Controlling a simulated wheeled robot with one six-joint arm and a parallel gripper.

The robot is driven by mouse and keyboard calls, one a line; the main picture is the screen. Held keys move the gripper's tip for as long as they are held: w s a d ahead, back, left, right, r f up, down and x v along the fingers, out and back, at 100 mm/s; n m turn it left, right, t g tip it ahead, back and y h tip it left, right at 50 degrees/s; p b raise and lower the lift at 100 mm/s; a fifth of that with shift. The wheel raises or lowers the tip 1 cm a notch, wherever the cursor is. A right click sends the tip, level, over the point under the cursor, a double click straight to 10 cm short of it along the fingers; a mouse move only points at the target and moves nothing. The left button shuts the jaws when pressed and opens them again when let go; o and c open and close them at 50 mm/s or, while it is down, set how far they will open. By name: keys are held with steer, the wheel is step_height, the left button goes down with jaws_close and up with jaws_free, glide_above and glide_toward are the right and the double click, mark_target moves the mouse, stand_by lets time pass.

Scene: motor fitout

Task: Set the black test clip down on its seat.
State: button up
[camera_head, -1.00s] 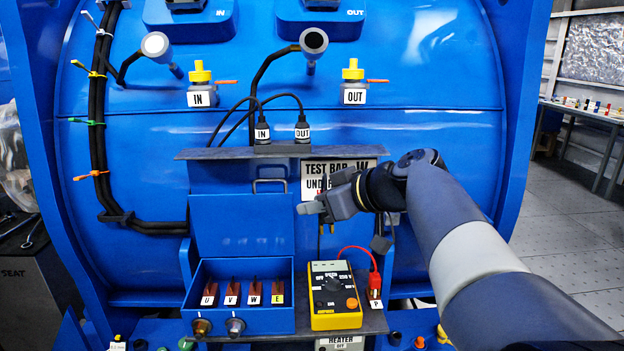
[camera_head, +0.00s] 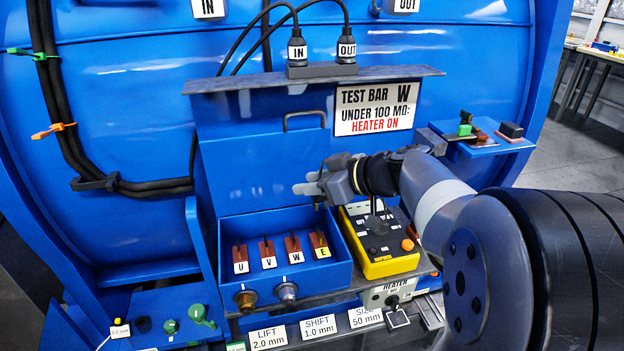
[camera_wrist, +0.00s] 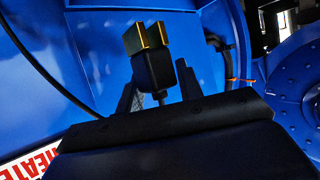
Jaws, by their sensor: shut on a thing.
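My gripper (camera_wrist: 158,92) is shut on the black test clip (camera_wrist: 152,68), a black block with two brass-coloured jaw tips pointing away from the wrist. In the head view my gripper (camera_head: 312,186) is in front of the blue raised lid, above the right end of the blue box. The clip is hardly distinguishable there. The box (camera_head: 283,283) holds four brown terminals labelled U, V, W and E (camera_head: 320,245). The yellow tester (camera_head: 380,262) stands right of the box, partly behind my arm. I cannot tell which spot is the clip's seat.
A grey shelf (camera_head: 285,83) with the IN and OUT plugs juts out above. A white sign (camera_head: 375,108) reads TEST BAR W. A small blue side shelf (camera_head: 485,148) with coloured pieces is at right. Two knobs (camera_head: 286,292) stick out from the box front.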

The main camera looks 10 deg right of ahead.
steer(key=shift+f+b, duration=0.2)
steer(key=shift+b, duration=0.65)
step_height(320, 180, down, 5)
steer(key=b, duration=0.6)
steer(key=shift+f, duration=0.2)
steer(key=shift+b, duration=1.65)
stand_by(0.8)
steer(key=shift+f+b, duration=1.55)
steer(key=shift+b, duration=0.55)
steer(key=o, duration=1.1)
steer(key=shift+c, duration=0.2)
steer(key=p+v, duration=0.2)
steer(key=v, duration=0.9)
steer(key=shift+a, duration=0.15)
